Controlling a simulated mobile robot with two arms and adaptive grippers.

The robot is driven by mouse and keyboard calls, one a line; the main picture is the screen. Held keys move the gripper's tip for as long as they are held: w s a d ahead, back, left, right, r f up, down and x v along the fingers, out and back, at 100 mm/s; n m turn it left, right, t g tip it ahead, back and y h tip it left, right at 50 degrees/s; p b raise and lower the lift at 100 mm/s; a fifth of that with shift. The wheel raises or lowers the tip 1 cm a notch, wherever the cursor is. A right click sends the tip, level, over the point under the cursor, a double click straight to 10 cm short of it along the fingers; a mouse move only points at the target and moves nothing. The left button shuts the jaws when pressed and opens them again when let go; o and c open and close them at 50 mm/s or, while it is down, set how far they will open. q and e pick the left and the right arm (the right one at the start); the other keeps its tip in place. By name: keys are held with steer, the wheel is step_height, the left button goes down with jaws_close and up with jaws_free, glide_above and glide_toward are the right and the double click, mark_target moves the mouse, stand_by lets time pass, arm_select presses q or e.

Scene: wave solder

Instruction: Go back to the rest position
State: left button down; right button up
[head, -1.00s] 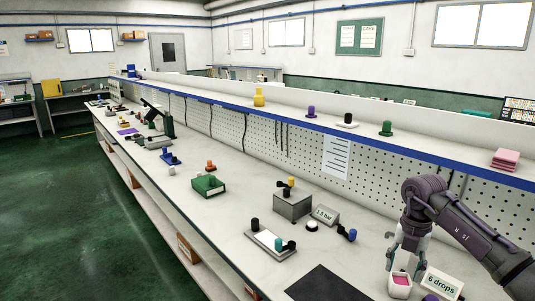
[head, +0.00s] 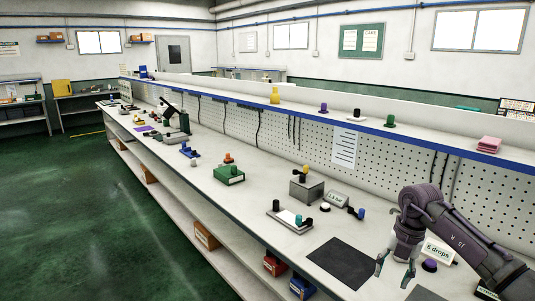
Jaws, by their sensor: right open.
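My right arm comes in from the right edge, over the near end of the long bench (head: 262,215). Its gripper (head: 393,272) points down with the fingers spread and nothing between them. It hangs in front of the "6 drops" sign (head: 438,251) and a purple knob (head: 429,265), just right of a dark mat (head: 340,262). The white cup with pink inside that showed earlier is not visible now. My left gripper is not in view.
A grey box (head: 307,190) with knobs, a "1.5 bar" sign (head: 337,198), a light tray with pegs (head: 288,220) and a green box (head: 229,175) stand on the bench. A blue-edged shelf (head: 350,120) runs behind. Green floor (head: 80,220) lies open at left.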

steer(key=a+f+m+t+y, duration=0.3)
steer(key=a+f+y, duration=0.8)
steer(key=a+f, duration=0.65)
step_height(320, 180, down, 10)
steer(key=s+d+m+t+h, duration=0.1)
steer(key=s+m+t, duration=0.1)
steer(key=m+t, duration=0.6)
steer(key=s+d+f+m+g+h, duration=0.1)
steer(key=s+d+f+m+h, duration=0.4)
steer(key=s+f, duration=0.55)
steer(key=s+d+f+m+g+h, duration=0.1)
steer(key=s+d+f+m+h, duration=0.4)
steer(key=s+f, duration=0.6)
steer(key=s+f+m+g, duration=0.3)
steer(key=s+f+g, duration=0.1)
steer(key=s, duration=1)
steer(key=s+f+m+g+h, duration=0.1)
steer(key=s+f+g, duration=0.3)
steer(key=s, duration=1.1)
step_height(320, 180, down, 2)
steer(key=shift+a+f+m, duration=0.15)
steer(key=shift+a+m, duration=0.1)
steer(key=shift+m, duration=0.65)
